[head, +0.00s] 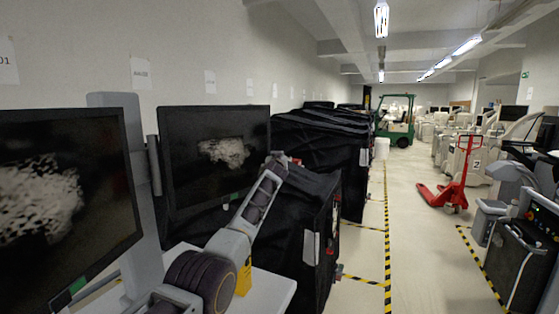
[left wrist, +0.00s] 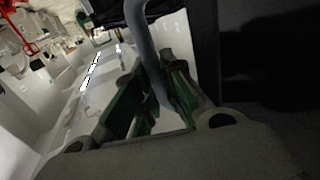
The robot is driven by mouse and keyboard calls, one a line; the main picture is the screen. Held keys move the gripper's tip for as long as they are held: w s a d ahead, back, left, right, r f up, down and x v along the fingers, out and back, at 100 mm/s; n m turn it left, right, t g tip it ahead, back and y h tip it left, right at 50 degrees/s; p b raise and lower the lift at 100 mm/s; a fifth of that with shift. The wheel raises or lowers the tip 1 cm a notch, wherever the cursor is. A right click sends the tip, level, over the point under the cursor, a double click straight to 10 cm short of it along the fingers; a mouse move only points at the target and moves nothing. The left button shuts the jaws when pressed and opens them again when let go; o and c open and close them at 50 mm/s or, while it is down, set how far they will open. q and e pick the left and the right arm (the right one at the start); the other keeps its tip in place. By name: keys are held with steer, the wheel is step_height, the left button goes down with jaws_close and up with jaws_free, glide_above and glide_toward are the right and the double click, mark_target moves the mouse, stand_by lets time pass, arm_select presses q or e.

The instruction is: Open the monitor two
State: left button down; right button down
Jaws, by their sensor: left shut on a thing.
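Two dark monitors with grey blotchy pictures show in the head view: a near left monitor (head: 60,205) and a right monitor (head: 190,152). Both stand upright beside a grey post (head: 113,103). My left gripper (head: 279,160) is at the right edge of the right monitor, with my arm crossing in front of its lower right corner. In the left wrist view, a grey curved handle (left wrist: 147,45) runs between the green-padded fingers of the left gripper (left wrist: 155,90), shut on it. A dark panel (left wrist: 265,50) fills the right side. My right gripper is not in view.
Black covered carts (head: 325,140) stand close behind and right of my arm. A white surface (head: 270,288) lies below it. The aisle floor (head: 360,270) with yellow-black tape is clear. A red pallet jack (head: 455,185) and equipment (head: 525,245) stand on the right.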

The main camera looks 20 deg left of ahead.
arm_select(q)
steer(key=shift+a+f, duration=0.15)
steer(key=shift+a, duration=0.05)
steer(key=c, duration=1.8)
jaws_free()
steer(key=shift+a, duration=0.1)
steer(key=shift+o, duration=0.2)
steer(key=shift+s+d, duration=0.2)
steer(key=shift+s, duration=0.1)
steer(key=s+d, duration=0.2)
steer(key=s, duration=0.9)
steer(key=shift+s, duration=0.15)
